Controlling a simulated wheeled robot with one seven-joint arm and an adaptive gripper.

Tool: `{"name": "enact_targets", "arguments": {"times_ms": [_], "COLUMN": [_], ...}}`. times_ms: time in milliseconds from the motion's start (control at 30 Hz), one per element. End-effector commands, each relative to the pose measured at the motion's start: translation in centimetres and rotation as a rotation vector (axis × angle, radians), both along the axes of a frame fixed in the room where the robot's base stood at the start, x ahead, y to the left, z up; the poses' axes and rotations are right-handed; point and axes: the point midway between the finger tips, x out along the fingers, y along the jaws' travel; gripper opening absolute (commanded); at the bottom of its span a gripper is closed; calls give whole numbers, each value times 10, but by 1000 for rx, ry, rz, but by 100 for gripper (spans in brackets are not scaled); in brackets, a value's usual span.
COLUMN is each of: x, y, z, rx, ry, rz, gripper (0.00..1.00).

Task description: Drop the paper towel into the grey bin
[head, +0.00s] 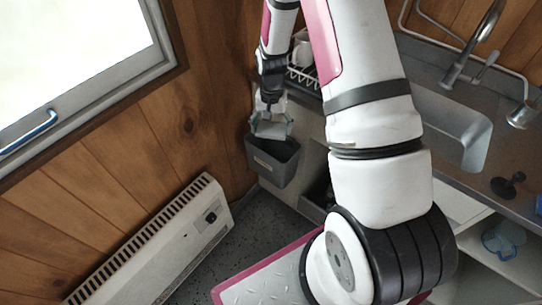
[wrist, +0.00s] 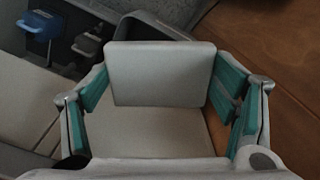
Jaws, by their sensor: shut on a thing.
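My gripper (head: 270,122) is at the end of the extended arm, just above the grey bin (head: 271,172) in the head view. The bin's open top faces up, and it hangs against the end of the counter near the wooden wall. In the wrist view, the teal-padded fingers of my gripper (wrist: 163,88) are shut on a pale, block-like paper towel (wrist: 158,72).
A dish rack (head: 305,77) stands on the counter behind my arm. A sink (head: 455,125) with a tap (head: 470,50) is at the right. A white heater (head: 150,245) runs along the wooden wall. A blue item (wrist: 40,25) shows in the wrist view.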

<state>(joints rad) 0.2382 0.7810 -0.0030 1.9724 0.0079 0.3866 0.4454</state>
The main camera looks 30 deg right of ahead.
Motion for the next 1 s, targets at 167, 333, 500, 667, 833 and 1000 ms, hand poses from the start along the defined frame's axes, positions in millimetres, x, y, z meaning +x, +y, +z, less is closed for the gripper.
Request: {"name": "enact_targets", "arguments": {"times_ms": [167, 333, 500, 667, 833, 1000], "x": [30, 43, 46, 46, 46, 46], "y": [-28, -38, -41, -41, -40, -40], "z": [23, 37, 38, 27, 8, -11], "rx": [-2, -1, 1, 0, 1, 1], "ry": [-4, 0, 1, 3, 4, 2], "rz": [-286, -416, -450, -449, -449, -448], "gripper": [49, 49, 49, 49, 49, 49]}}
